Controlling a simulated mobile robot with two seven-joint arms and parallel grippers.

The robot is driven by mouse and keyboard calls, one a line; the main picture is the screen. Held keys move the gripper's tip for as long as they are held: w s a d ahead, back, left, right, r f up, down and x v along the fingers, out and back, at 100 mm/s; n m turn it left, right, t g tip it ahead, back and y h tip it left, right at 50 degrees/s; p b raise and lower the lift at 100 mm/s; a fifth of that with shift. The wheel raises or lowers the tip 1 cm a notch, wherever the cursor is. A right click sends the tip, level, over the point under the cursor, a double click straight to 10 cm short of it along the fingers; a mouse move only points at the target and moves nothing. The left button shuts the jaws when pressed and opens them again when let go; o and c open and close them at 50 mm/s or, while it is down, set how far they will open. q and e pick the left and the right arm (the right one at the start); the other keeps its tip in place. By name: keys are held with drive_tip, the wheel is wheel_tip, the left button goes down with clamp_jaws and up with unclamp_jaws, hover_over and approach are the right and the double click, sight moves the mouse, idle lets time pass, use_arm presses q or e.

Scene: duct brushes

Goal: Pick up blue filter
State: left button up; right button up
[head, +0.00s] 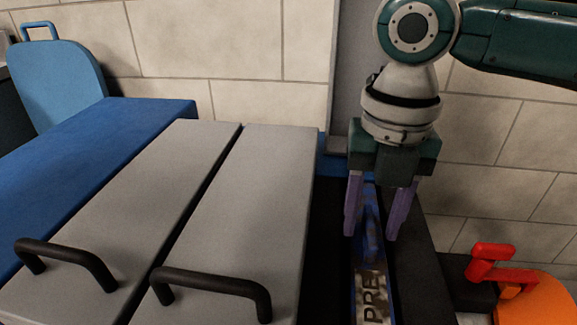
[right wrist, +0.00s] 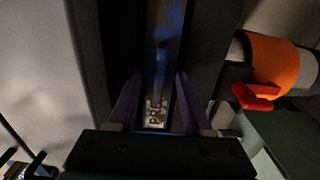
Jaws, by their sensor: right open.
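The blue filter (head: 372,290) stands edge-up in a dark slot to the right of the grey covers. Its narrow top edge shows a blue rim and a pale label with the letters "PRE". My right gripper (head: 377,215) is open and points down over it, with one purple finger on each side. In the right wrist view the filter (right wrist: 156,60) runs between the two fingers (right wrist: 157,100), and the fingers look apart from it. Whether they reach below its top edge I cannot tell. My left gripper is not in view.
Two grey covers (head: 245,210) with black handles (head: 212,285) lie on the blue casing (head: 110,135) at left. A light-blue panel (head: 58,80) stands at the back left. An orange part (head: 540,300) with a red handle (head: 495,265) is at lower right. A block wall (head: 230,50) stands behind.

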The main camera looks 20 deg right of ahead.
drive_tip(key=shift+c, duration=0.2)
clamp_jaws()
drive_tip(key=shift+r, duration=0.1)
idle(1.0)
